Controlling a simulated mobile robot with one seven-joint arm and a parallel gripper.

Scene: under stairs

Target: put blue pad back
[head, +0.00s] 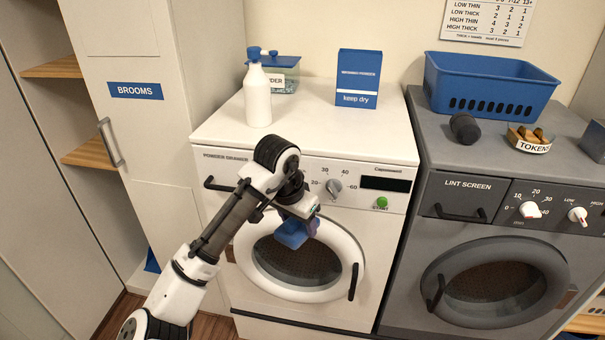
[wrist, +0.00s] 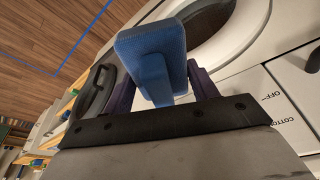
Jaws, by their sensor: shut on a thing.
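The blue pad (wrist: 153,52) is held between the purple fingers of my gripper (wrist: 160,90) in the wrist view. It has a flat rounded face and a narrower grip part toward me. In the head view the blue pad (head: 291,234) shows below my gripper (head: 306,228), in front of the white washing machine (head: 215,150) near the top of its round door. The gripper is shut on the pad. The arm hides part of the machine's front and drawer.
On the white machine stand a white spray bottle (head: 257,98), a blue-lidded container (head: 283,72) and a blue box (head: 358,80). A grey dryer (head: 440,150) on the right bears a blue basket (head: 485,85) and a tokens dish (head: 528,146). A brooms cabinet (head: 130,60) stands left.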

